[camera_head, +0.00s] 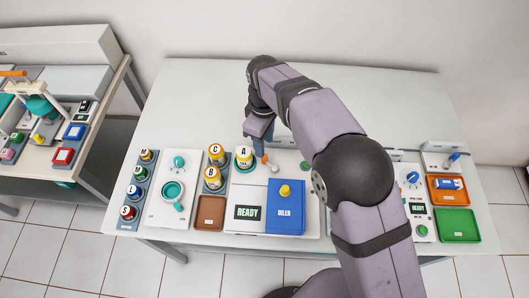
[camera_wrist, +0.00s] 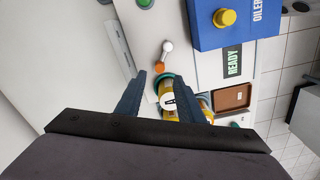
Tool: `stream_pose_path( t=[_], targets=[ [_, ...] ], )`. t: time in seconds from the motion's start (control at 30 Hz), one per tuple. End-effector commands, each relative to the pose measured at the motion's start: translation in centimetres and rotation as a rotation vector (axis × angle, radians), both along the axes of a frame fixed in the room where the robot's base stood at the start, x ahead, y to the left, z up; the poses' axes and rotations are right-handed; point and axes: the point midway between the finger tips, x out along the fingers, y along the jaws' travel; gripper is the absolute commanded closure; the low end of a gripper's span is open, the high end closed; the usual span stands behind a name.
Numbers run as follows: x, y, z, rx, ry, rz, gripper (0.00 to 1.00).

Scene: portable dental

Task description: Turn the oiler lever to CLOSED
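The oiler unit has a blue box (camera_head: 285,205) marked OILER with a yellow knob (camera_head: 285,190), and a READY display (camera_head: 247,212). Behind them on its white base is a small lever (camera_head: 266,158) with an orange end and a white end; it also shows in the wrist view (camera_wrist: 168,47). I cannot read its position marks. A yellow bottle A (camera_head: 243,153) stands in a teal ring left of the lever. My gripper (camera_head: 259,138) is just behind the lever, fingers down. In the wrist view its fingers are apart (camera_wrist: 162,78), with bottle A seen between them, apparently beyond the tips.
Yellow bottles C (camera_head: 216,151) and B (camera_head: 213,178) stand left of bottle A, above a brown tray (camera_head: 211,212). A green button (camera_head: 305,166) is right of the lever. My arm covers the table's right middle. The table's back left is clear.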

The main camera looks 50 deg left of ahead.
Motion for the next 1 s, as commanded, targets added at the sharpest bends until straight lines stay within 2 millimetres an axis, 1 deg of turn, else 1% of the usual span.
stream_pose_path(
  t=[0.4, 0.5, 0.7, 0.93, 0.97, 1.0],
  targets=[
    [0.0, -0.2, -4.9, -0.004, 0.002, -0.003, 0.65],
    [0.0, -0.1, -5.8, -0.002, 0.0, -0.003, 0.65],
    [0.1, -0.1, -6.7, 0.0, 0.0, -0.003, 0.65],
    [0.1, -0.1, -6.7, 0.0, 0.0, -0.003, 0.65],
    [0.1, -0.1, -6.7, 0.0, 0.0, -0.003, 0.73],
    [0.1, -0.1, -6.7, 0.0, 0.0, -0.003, 0.82]
  ],
)
